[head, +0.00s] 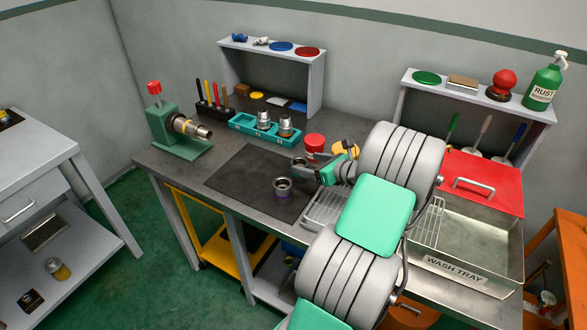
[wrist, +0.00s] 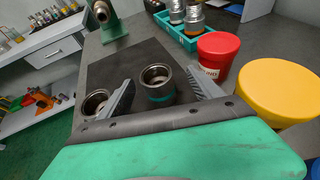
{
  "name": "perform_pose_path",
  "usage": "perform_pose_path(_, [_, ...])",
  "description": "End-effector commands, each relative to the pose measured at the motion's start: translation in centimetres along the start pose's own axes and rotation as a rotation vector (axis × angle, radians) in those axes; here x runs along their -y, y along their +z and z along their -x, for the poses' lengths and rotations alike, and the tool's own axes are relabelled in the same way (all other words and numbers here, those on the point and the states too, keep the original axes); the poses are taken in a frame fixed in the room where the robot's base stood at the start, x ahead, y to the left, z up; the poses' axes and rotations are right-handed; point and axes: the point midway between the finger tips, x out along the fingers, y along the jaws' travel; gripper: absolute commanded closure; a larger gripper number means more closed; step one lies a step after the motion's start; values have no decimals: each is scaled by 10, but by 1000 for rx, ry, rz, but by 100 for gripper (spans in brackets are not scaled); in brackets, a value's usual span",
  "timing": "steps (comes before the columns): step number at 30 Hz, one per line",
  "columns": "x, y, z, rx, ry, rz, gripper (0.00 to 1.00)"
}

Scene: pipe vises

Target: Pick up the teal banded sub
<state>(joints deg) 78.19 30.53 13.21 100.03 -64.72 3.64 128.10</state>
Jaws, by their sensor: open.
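The teal banded sub (wrist: 158,87) is a short grey metal ring, open at the top, with a teal band low on its side. It stands upright on the dark mat (wrist: 125,62). In the head view, a grey ring (head: 299,163) beside my gripper (head: 321,168) seems to be the same sub, its band not visible there. In the wrist view my gripper (wrist: 160,80) is open, with one finger on each side of the sub and gaps showing. I cannot tell how far the fingertips are above it.
A purple-banded ring (head: 282,188) stands close by on the mat, near my left finger in the wrist view (wrist: 95,102). A red tub (wrist: 218,57) and a yellow lid (wrist: 277,92) are at right. A teal tray (head: 262,131), green vise (head: 176,130) and wash tray (head: 465,262) surround the mat.

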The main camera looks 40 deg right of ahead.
Motion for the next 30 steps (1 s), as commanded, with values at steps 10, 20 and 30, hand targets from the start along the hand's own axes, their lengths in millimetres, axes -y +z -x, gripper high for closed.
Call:
perform_pose_path(10, [-12, 6, -65, -2, 25, 11, 25])
perform_pose_path(20, [-10, 4, -76, -1, 18, 10, 27])
perform_pose_path(30, [-9, 4, -76, -1, 17, 10, 55])
